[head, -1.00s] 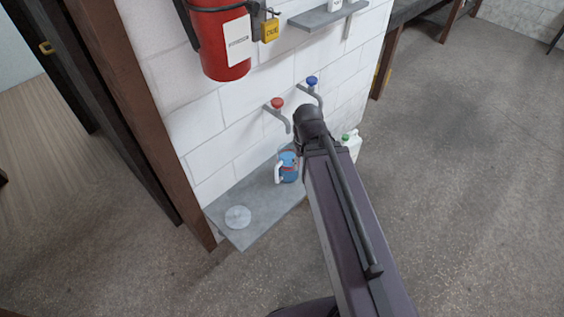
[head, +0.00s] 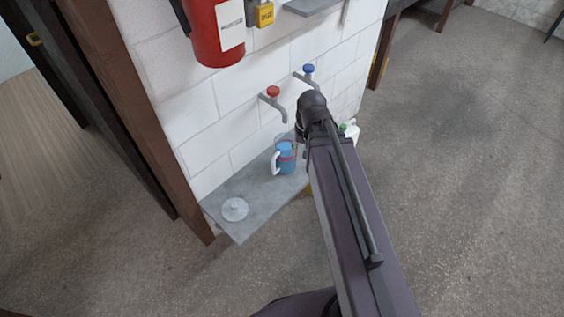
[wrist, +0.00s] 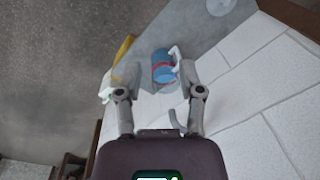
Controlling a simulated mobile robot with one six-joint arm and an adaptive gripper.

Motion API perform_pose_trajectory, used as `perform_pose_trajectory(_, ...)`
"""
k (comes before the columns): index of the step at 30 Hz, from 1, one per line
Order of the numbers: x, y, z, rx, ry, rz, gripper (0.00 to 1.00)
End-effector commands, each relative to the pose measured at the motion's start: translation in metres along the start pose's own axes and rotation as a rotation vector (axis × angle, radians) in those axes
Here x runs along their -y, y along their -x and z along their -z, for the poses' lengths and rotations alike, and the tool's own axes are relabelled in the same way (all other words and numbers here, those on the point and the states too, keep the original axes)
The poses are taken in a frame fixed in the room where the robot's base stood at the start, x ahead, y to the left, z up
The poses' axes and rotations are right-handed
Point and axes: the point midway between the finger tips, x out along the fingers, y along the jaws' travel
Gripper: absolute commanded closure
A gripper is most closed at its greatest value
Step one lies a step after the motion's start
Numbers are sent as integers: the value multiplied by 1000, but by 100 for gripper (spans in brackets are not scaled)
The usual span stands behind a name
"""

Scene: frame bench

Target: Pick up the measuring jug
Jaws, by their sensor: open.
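The measuring jug (head: 286,158) stands upright on a grey shelf (head: 245,219) against the white block wall. It looks clear with blue contents, a red band and a white handle on its left side. In the wrist view the jug (wrist: 161,66) lies ahead, between and beyond the fingertips. My gripper (wrist: 152,82) is open, with one finger on each side of the picture, and nothing is between its fingers. In the head view my arm hides the gripper's fingers.
A clear round lid (head: 235,209) lies at the shelf's near left end. A red-knobbed tap (head: 273,92) and a blue-knobbed tap (head: 308,70) stick out above the shelf. A white bottle with a green cap (head: 350,130) is partly behind my arm. A red extinguisher (head: 217,35) hangs above.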

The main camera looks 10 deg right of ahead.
Motion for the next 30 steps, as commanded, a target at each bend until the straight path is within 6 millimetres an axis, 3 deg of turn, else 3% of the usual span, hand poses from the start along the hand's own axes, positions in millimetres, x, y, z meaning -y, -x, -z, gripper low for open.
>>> perform_pose_trajectory(1, -1, -17, 8, 3, -41, 23, 51)
perform_pose_trajectory(9, -2, -66, 42, 37, -310, 177, 51)
perform_pose_trajectory(30, -27, -166, 138, 264, -997, 575, 51)
